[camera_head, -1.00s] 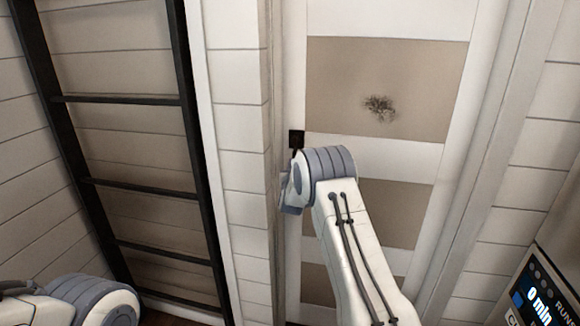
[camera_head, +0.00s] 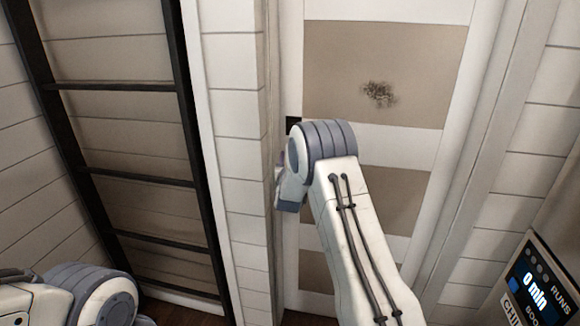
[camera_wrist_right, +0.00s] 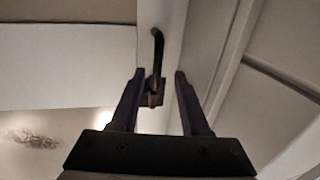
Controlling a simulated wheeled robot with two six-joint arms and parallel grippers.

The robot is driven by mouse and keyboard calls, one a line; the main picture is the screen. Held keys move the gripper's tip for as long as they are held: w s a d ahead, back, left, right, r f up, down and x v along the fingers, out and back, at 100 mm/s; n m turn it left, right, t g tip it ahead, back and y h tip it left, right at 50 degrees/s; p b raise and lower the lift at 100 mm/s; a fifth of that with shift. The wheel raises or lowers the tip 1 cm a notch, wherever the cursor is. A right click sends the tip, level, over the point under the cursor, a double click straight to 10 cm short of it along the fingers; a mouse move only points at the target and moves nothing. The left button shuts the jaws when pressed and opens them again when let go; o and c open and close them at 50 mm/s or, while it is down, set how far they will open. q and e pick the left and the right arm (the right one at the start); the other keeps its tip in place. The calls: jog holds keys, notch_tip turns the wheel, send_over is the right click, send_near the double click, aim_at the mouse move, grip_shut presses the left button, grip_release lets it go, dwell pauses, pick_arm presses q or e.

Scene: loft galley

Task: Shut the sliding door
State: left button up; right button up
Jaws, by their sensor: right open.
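The sliding door (camera_head: 384,72) has a white frame and beige panels, with a dark smudge on the upper panel. Its left edge stands beside the white plank wall. A small black handle plate (camera_head: 292,123) shows near that edge, partly covered by my right arm. In the right wrist view a dark bent handle (camera_wrist_right: 157,42) stands on the white door frame. My right gripper (camera_wrist_right: 158,76) is open, with its two fingers apart on either side of the handle's lower part. Whether they touch it, I cannot tell. My left gripper is out of view.
A black ladder-like frame (camera_head: 120,180) stands against the planks at left. The plank wall (camera_head: 236,120) lies between it and the door. A panel with a display (camera_head: 535,285) is at the lower right. My left arm shows at the lower left.

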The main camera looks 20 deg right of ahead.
jog(key=b+v, duration=0.1)
jog(key=v, duration=0.4)
jog(key=shift+s+a, duration=0.2)
jog(key=shift+s, duration=0.1)
jog(key=s+a+f+n+g+y, duration=0.2)
jog(key=s+a+f+g+y, duration=0.1)
jog(key=s+a, duration=0.3)
jog(key=s+a+f+n+g+y, duration=0.1)
jog(key=s+a+f+g+y, duration=0.3)
jog(key=s, duration=0.3)
jog(key=s+a+f+n+g, duration=0.1)
jog(key=s+a+g, duration=0.15)
jog(key=s, duration=0.75)
jog(key=s+a+f+n+g, duration=0.15)
jog(key=s+g, duration=0.25)
jog(key=s, duration=0.6)
jog(key=s+a+r+n+g+y+p, duration=0.1)
jog(key=s+a+r+n+g+p, duration=0.2)
jog(key=s+a+r+n+p, duration=0.3)
jog(key=s+a+r+n, duration=0.1)
jog(key=s+a+r, duration=0.4)
jog(key=s+a, duration=0.2)
jog(key=shift+s+a+r+y, duration=0.25)
jog(key=shift+s+a+y, duration=0.1)
jog(key=shift+a, duration=0.2)
